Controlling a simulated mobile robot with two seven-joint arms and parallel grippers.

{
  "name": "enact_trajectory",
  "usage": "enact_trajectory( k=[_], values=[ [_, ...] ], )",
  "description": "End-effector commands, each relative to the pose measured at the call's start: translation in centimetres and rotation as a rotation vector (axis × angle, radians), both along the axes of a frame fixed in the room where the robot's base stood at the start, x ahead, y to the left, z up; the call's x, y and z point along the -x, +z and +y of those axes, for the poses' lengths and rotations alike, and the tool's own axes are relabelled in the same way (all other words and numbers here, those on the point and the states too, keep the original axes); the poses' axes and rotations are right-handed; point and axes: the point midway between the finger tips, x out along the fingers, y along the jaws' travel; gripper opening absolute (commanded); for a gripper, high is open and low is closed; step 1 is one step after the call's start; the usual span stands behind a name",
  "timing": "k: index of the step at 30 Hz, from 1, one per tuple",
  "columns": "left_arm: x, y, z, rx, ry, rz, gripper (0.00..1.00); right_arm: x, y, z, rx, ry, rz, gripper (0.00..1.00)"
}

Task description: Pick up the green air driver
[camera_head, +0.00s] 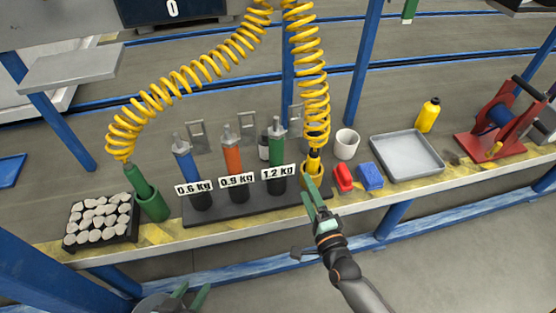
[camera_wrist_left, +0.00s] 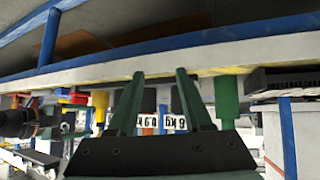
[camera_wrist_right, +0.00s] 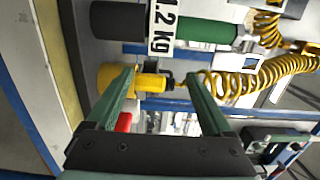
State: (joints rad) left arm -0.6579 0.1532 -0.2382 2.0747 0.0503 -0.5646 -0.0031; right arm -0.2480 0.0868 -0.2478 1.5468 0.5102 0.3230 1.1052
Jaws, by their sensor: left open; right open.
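The green air driver (camera_head: 139,181) leans in a green cup holder (camera_head: 152,206) at the left of the bench, with a yellow coiled hose running up from it. A green holder-like cylinder (camera_wrist_left: 228,100) shows right of the fingers in the left wrist view. My left gripper (camera_head: 187,294) is open and empty, low in front of the bench, apart from the driver; its fingers (camera_wrist_left: 160,78) are spread. My right gripper (camera_head: 313,192) is open, in front of the yellow holder (camera_head: 312,177); its fingers (camera_wrist_right: 162,78) frame the yellow driver (camera_wrist_right: 150,83).
Blue, orange and green weighted cylinders (camera_head: 232,158) stand in a dark rack. A black tray of pale pieces (camera_head: 98,222) sits left of the green holder.

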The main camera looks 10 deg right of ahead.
Motion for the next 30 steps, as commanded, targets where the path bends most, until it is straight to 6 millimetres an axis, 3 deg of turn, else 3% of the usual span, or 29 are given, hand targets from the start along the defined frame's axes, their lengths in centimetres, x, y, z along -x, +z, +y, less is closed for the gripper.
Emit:
enact_trajectory(
  k=[7, 12, 15, 25, 30],
  values=[
    [0.5, -0.6, 0.2, -0.001, 0.006, 0.012, 0.5, -1.9, -0.1, 0.4, 0.0, 0.0, 0.0, 0.85],
    [0.4, -1.0, 0.3, 0.001, 0.011, 0.007, 0.5, -4.5, -0.1, 1.4, -0.001, -0.001, -0.001, 0.85],
    [-0.7, 0.2, 0.4, 0.0, 0.013, -0.048, 0.5, -5.6, -0.1, 1.4, 0.001, -0.001, 0.0, 0.85],
    [-1.4, 1.1, 0.4, 0.0, 0.012, -0.086, 0.5, -6.2, 0.0, 1.5, 0.001, 0.0, 0.003, 0.85],
    [-1.3, 0.9, 0.5, -0.005, 0.007, -0.082, 0.5, -6.2, 0.0, 1.5, 0.001, 0.0, 0.003, 0.66]
  ],
)
